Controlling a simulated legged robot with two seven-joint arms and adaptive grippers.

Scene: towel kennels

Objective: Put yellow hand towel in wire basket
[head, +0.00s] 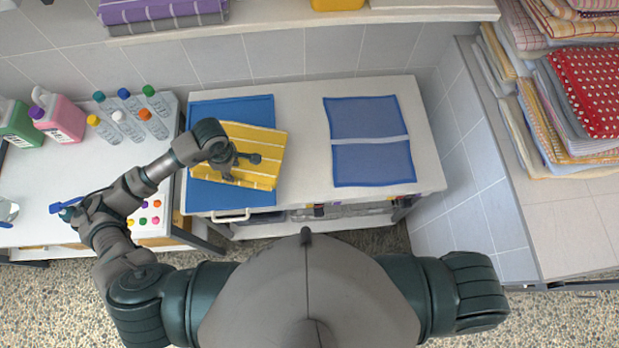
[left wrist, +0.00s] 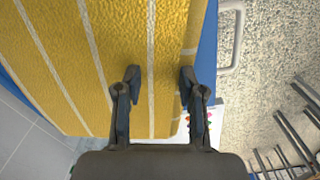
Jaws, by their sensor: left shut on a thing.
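The yellow hand towel (head: 264,142) with white stripes lies over a blue panel or mat (head: 230,106) on the left part of the white table. My left gripper (head: 238,162) is over the towel's middle and shut on it. In the left wrist view the towel (left wrist: 95,50) fills the upper left, and the fingers of my left gripper (left wrist: 160,78) stand apart with towel between them. My right gripper is outside the frames. I cannot make out a wire basket in either view.
A blue cloth with a grey band (head: 371,160) lies on the table's right part. Bottles (head: 130,125) and jugs (head: 60,118) stand on the left counter. Folded towels (head: 585,95) are stacked at right. A white handle (head: 232,215) juts from the table front. Bare tabletop (head: 305,150) separates the cloths.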

